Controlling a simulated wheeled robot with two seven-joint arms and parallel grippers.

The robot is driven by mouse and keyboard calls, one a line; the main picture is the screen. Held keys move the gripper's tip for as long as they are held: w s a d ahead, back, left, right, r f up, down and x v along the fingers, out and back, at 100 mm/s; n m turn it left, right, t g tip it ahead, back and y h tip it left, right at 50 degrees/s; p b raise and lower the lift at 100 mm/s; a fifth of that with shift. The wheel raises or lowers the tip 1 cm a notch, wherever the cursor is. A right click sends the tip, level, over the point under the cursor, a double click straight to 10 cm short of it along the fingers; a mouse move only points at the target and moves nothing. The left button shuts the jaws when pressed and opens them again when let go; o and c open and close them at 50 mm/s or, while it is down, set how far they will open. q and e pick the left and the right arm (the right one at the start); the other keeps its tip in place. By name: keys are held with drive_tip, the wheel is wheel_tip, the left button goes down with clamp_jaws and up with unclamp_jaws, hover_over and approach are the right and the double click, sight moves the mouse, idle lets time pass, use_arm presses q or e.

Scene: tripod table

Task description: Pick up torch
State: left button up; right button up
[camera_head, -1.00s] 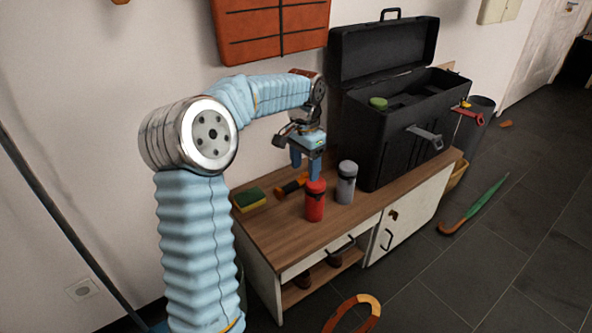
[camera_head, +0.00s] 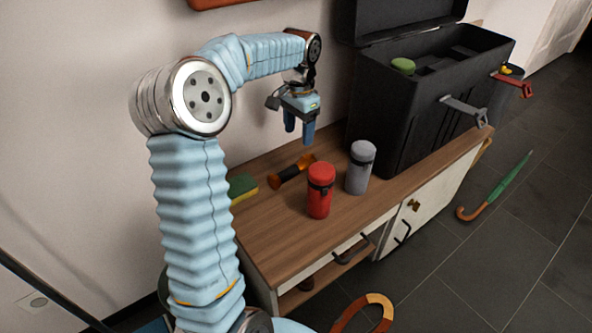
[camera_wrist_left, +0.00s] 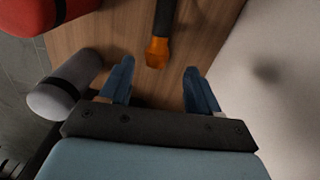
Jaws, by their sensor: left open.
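The torch (camera_head: 292,172), black with orange ends, lies on the wooden top of the low cabinet, behind the red bottle. My left gripper (camera_head: 298,130) is open and empty, fingers pointing down, above the cabinet top near the torch and apart from it. In the left wrist view the torch's orange end (camera_wrist_left: 158,50) shows beyond the fingertips, in line with the gap of the open left gripper (camera_wrist_left: 157,80). The torch's dark body runs off the top edge of that view. My right gripper is not in view.
A red bottle (camera_head: 320,190) and a grey bottle (camera_head: 361,167) stand close in front and to the right. A green and yellow sponge (camera_head: 243,189) lies to the left. The open black toolbox (camera_head: 425,110) stands at the right; the wall is behind. The front left cabinet top (camera_head: 280,240) is clear.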

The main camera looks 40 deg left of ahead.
sight(296, 165)
use_arm(q)
wheel_tip(296, 165, down, 7)
drive_tip(key=shift+s+f+b, duration=0.1)
drive_tip(key=shift+b, duration=0.45)
drive_tip(key=f, duration=0.3)
drive_tip(key=f+b, duration=0.1)
drive_tip(key=f, duration=0.1)
drive_tip(key=shift+s+a, duration=0.1)
drive_tip(key=shift+s, duration=0.25)
drive_tip(key=shift+c, duration=0.4)
clamp_jaws()
